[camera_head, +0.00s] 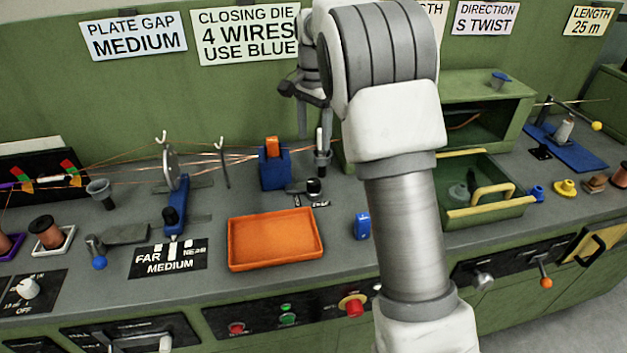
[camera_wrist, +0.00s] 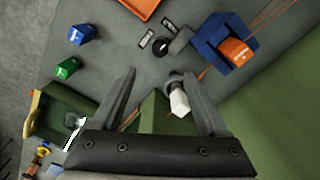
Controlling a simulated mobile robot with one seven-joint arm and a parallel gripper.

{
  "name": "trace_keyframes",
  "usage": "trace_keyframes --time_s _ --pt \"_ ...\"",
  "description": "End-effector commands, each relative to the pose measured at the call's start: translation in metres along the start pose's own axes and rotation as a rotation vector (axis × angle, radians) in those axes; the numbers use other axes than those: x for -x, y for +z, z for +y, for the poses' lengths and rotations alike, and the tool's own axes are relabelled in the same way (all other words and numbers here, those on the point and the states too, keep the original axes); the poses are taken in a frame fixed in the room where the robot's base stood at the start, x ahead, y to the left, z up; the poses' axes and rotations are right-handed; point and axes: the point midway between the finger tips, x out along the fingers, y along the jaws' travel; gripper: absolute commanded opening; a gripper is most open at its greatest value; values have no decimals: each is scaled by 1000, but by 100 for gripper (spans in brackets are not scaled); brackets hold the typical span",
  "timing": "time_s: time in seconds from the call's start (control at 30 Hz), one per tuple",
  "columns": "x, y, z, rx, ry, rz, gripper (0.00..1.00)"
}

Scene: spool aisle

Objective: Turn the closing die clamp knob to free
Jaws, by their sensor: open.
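The closing die clamp knob (camera_head: 314,187) is a small round black knob on the grey bench, just right of the blue die block. In the wrist view the knob (camera_wrist: 161,46) sits ahead of my fingertips, with two small dark labels beside it. The blue die block (camera_head: 274,172) holds an orange die (camera_head: 272,147); the block (camera_wrist: 212,40) is right of the knob in the wrist view. My gripper (camera_wrist: 157,76) is open and empty, apart from the knob. A white-topped post in a dark holder (camera_wrist: 179,98) shows between my fingers.
An orange tray (camera_head: 274,262) lies in front of the block. A small blue piece (camera_head: 362,226) stands right of it; blue (camera_wrist: 82,35) and green (camera_wrist: 67,68) pieces show in the wrist view. Copper wires (camera_head: 236,155) run to the block. A green bin (camera_head: 480,222) stands right.

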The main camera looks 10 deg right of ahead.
Motion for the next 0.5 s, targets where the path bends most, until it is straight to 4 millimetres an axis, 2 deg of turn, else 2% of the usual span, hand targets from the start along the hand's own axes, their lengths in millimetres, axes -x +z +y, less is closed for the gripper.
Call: trace_keyframes --time_s 0.03,0.1,0.5 --pt "-15 1 1 0 4 -3 76" --pt "-31 1 1 1 4 -3 76" --pt "-112 1 1 2 3 -2 76"
